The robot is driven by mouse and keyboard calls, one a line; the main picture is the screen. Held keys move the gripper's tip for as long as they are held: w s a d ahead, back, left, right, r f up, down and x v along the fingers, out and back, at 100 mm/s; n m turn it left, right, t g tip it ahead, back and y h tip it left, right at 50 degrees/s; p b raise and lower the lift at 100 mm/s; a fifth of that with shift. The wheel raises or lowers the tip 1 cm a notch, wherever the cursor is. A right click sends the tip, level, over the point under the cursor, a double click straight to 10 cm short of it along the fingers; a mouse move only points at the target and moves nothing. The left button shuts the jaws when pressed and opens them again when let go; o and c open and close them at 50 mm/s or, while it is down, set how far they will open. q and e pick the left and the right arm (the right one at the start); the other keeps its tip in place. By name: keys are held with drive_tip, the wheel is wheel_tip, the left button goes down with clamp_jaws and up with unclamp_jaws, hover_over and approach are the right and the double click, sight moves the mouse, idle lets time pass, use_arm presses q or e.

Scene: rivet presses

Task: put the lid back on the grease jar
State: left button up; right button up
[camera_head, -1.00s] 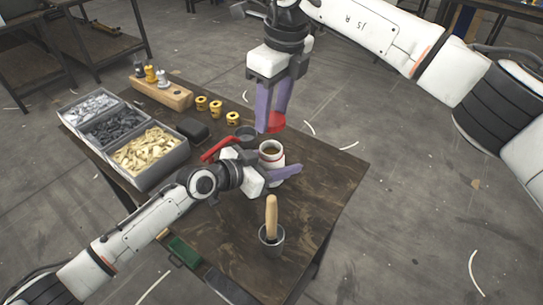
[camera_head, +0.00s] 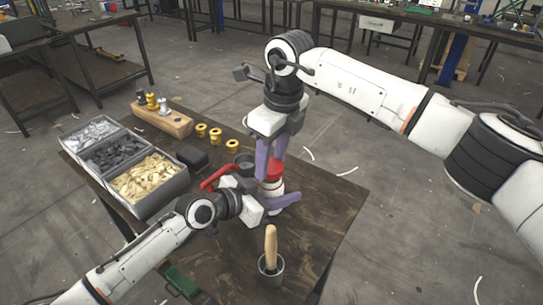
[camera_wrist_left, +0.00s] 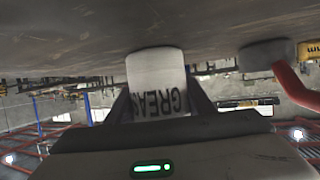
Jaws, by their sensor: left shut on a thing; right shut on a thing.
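The white grease jar (camera_head: 277,187) stands on the dark table, partly hidden by both grippers. My left gripper (camera_head: 281,203) is shut around its body. In the left wrist view, which looks upside down, the jar (camera_wrist_left: 157,80) shows its GREASE lettering between the fingers. My right gripper (camera_head: 271,168) is shut on the red lid (camera_head: 274,172), with its fingers pointing down. The lid is at the jar's mouth and covers the opening from the head view. I cannot tell whether it is fully seated.
A red curved handle (camera_head: 214,179) and a dark cup (camera_head: 244,161) are close to the jar. A metal cup (camera_head: 271,268) with a wooden handle (camera_head: 270,243) stands in front. Parts bins (camera_head: 150,178), a black object (camera_head: 192,157) and yellow bushings (camera_head: 215,135) lie left and behind. The table's right side is clear.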

sight(270, 192)
drive_tip(key=shift+f, duration=0.65)
drive_tip(key=shift+f, duration=0.6)
drive_tip(key=m, duration=0.3)
drive_tip(key=m+h, duration=0.1)
drive_tip(key=m, duration=0.3)
drive_tip(key=shift+s+a+m+t, duration=0.1)
drive_tip(key=shift+a+m+t, duration=0.05)
drive_tip(key=shift+m+t, duration=0.2)
drive_tip(key=m+h, duration=0.1)
drive_tip(key=m, duration=0.5)
drive_tip(key=shift+a, duration=0.1)
drive_tip(key=m, duration=0.8)
drive_tip(key=shift+h, duration=0.4)
drive_tip(key=m+g, duration=0.1)
drive_tip(key=m, duration=0.6)
drive_tip(key=shift+m+g, duration=0.35)
